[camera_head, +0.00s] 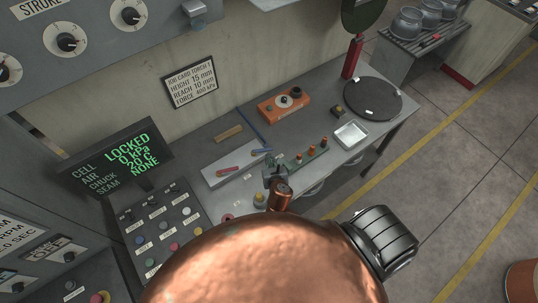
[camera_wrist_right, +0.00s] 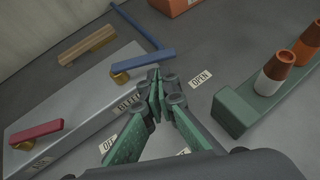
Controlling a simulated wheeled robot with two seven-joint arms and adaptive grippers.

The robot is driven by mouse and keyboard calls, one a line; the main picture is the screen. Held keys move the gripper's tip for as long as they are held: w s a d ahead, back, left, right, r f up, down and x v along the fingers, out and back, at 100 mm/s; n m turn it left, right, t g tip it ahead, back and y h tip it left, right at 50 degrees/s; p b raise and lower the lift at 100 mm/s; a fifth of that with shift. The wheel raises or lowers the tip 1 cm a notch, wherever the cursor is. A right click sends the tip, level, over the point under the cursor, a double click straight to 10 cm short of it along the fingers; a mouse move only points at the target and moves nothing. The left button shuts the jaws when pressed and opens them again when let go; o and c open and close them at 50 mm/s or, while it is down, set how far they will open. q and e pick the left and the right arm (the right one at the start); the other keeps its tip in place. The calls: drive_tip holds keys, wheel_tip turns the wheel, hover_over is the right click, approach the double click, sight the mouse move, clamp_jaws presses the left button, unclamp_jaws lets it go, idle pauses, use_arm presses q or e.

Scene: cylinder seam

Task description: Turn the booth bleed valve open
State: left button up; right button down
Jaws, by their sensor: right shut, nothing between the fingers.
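The bleed valve has a blue lever (camera_wrist_right: 140,61) on a brass pivot, set on a grey block (camera_wrist_right: 72,108). A partly hidden label (camera_wrist_right: 128,103) on the block seems to read BLEED. The blue lever points right in the right wrist view; it also shows small in the head view (camera_head: 261,150). My right gripper (camera_wrist_right: 162,82) is shut and empty, its green fingertips close to the lever's right end; I cannot tell whether they touch. In the head view my right gripper (camera_head: 270,160) is over the bench beside the block. My left gripper is not in view.
A red lever (camera_wrist_right: 37,131) sits on the same block. An OPEN label (camera_wrist_right: 200,78) and an OFF label (camera_wrist_right: 108,144) lie around the fingers. A green rack (camera_wrist_right: 238,112) with copper-tipped pieces stands to the right. The display (camera_head: 116,160) reads LOCKED.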

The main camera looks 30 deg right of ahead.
sight(269, 150)
drive_tip(key=shift+w+d, duration=0.3)
drive_tip(key=shift+w, duration=0.45)
drive_tip(key=shift+w+d+r+p, duration=0.2)
drive_tip(key=shift+w+p, duration=0.25)
drive_tip(key=shift+p, duration=0.3)
drive_tip(key=shift+w+d+f, duration=0.1)
drive_tip(key=shift+w+d, duration=0.15)
drive_tip(key=shift+d, duration=0.05)
drive_tip(key=shift+s, duration=0.15)
